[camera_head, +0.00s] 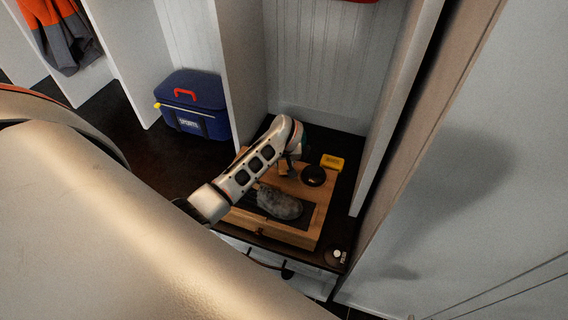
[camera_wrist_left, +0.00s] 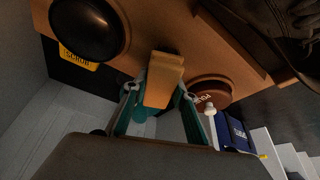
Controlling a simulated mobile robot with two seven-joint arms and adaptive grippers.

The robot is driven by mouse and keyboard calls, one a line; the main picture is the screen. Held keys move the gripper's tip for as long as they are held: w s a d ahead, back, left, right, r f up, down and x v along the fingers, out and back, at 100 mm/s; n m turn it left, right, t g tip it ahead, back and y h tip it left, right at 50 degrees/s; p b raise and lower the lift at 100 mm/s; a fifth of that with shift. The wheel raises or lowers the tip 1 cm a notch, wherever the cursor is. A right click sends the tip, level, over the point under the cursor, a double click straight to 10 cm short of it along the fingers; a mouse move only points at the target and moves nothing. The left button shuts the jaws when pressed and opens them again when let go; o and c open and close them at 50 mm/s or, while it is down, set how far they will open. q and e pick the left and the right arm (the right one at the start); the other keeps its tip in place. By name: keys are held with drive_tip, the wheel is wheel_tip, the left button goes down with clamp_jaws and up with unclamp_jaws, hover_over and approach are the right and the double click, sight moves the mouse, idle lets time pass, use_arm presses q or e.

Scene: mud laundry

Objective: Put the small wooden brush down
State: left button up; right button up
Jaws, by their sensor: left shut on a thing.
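In the left wrist view, the small wooden brush (camera_wrist_left: 163,80) is a tan block between the teal fingers of my left gripper (camera_wrist_left: 160,92), which is shut on it. The block is close over the wooden box top (camera_wrist_left: 140,45); I cannot tell whether it touches. In the head view my left gripper (camera_head: 289,166) is over the back part of the wooden box (camera_head: 303,236), and the brush is mostly hidden there. My right gripper is not in view.
A dark shoe (camera_head: 280,203) lies on the box. Behind it are a round black item (camera_head: 313,176) and a yellow item (camera_head: 332,162). A reddish-brown round tin (camera_wrist_left: 211,91) shows in the wrist view. White cubby walls (camera_head: 243,70) stand close by. A blue cooler (camera_head: 192,103) stands left.

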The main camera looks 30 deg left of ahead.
use_arm(q)
drive_tip(key=shift+f, duration=0.15)
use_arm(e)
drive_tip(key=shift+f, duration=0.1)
use_arm(q)
drive_tip(key=shift+f, duration=0.15)
drive_tip(key=o, duration=1)
drive_tip(key=shift+c, duration=0.2)
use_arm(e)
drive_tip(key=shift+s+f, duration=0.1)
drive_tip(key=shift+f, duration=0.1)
